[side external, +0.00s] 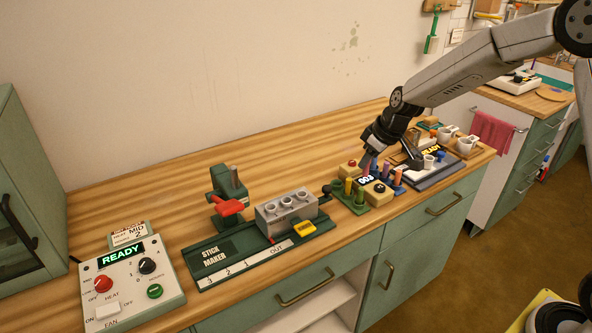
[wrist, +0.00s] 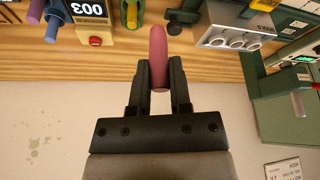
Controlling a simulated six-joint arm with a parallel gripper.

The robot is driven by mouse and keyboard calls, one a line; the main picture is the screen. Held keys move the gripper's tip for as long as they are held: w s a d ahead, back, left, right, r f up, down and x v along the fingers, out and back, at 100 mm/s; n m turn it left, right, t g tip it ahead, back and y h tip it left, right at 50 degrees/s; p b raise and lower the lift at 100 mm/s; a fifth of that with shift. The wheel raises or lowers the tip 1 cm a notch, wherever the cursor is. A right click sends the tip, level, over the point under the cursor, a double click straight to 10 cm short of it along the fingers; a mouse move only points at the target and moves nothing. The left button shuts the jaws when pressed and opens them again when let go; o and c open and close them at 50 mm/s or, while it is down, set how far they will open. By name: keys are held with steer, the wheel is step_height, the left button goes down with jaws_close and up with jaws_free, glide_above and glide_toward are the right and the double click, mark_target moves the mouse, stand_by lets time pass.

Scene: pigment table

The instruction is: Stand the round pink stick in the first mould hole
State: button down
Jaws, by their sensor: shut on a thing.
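My gripper (wrist: 159,76) is shut on a round pink stick (wrist: 158,48) in the wrist view, with one finger on each side of it. The stick projects out past the fingertips. In the side view my gripper (side external: 371,148) is above the stick racks and the 003 display, and the stick is small there. The grey mould block (side external: 286,214) has a row of three round holes in its top and sits on the green stick maker base, left of my gripper. The mould also shows in the wrist view (wrist: 225,32), apart from the stick. The holes look empty.
Racks of coloured sticks (side external: 358,190) stand beside the mould. A green press with a red handle (side external: 229,207) stands behind the mould's left end. A yellow tag (side external: 304,229) is at the mould's front. A control box reading READY (side external: 128,281) is at the left.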

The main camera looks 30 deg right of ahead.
steer(key=w+a+r+n, duration=0.1)
steer(key=w+a, duration=0.5)
steer(key=a, duration=0.5)
steer(key=r+n, duration=0.1)
glide_above(267, 205)
steer(key=s, duration=0.1)
steer(key=shift+d+r+y, duration=0.2)
steer(key=shift+y, duration=0.2)
steer(key=shift+f, duration=0.2)
steer(key=shift+f, duration=4.95)
